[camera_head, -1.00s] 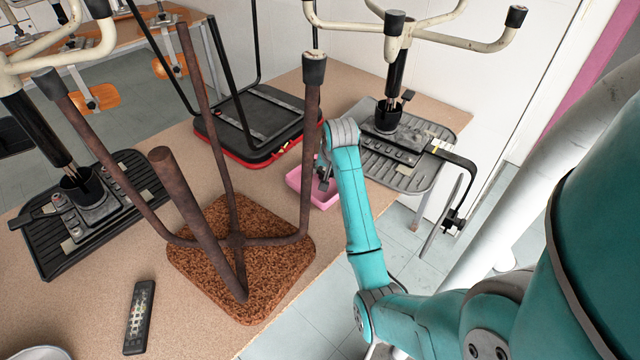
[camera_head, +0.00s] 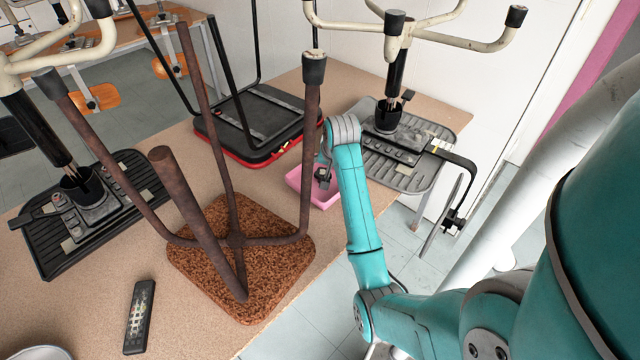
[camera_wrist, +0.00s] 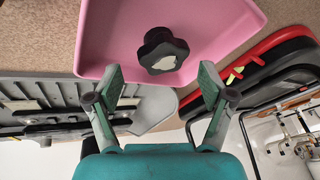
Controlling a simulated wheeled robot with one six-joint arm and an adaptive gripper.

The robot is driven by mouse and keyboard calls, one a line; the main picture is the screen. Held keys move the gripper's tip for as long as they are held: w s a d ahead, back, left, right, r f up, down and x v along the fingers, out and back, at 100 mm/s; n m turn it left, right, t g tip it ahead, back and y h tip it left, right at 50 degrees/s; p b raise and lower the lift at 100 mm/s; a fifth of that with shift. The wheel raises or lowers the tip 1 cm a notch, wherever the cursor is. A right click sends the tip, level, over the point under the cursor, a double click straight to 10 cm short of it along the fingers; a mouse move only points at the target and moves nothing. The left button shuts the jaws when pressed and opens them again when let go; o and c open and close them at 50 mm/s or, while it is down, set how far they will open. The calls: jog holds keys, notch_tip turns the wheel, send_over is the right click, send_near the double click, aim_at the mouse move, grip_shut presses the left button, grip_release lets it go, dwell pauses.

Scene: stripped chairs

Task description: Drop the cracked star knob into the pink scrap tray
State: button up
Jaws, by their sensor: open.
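The pink scrap tray (camera_head: 303,188) sits near the right edge of the tan table, and it fills the top middle of the wrist view (camera_wrist: 112,34). The star knob (camera_wrist: 163,51) is black and lobed, with a pale patch on its top. In the wrist view it shows against the tray floor, close to the tray's lower wall. My gripper (camera_wrist: 161,72) is open, with one finger on each side of the knob and clear gaps between. Whether the knob rests fully on the floor is unclear. In the head view my gripper (camera_head: 323,176) is over the tray, partly behind my arm.
An upturned chair with brown legs and a cork-like seat (camera_head: 240,285) stands left of the tray. A red-rimmed black seat (camera_head: 262,125) lies behind it. A grey ribbed seat with a cream base (camera_head: 415,165) is at the right. A dark remote-like object (camera_head: 140,317) lies front left.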

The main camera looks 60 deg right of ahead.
jog(key=v, duration=0.5)
jog(key=shift+s+a+r, duration=0.1)
jog(key=shift+s+r, duration=0.05)
jog(key=shift+r, duration=0.15)
jog(key=shift+s+a, duration=0.1)
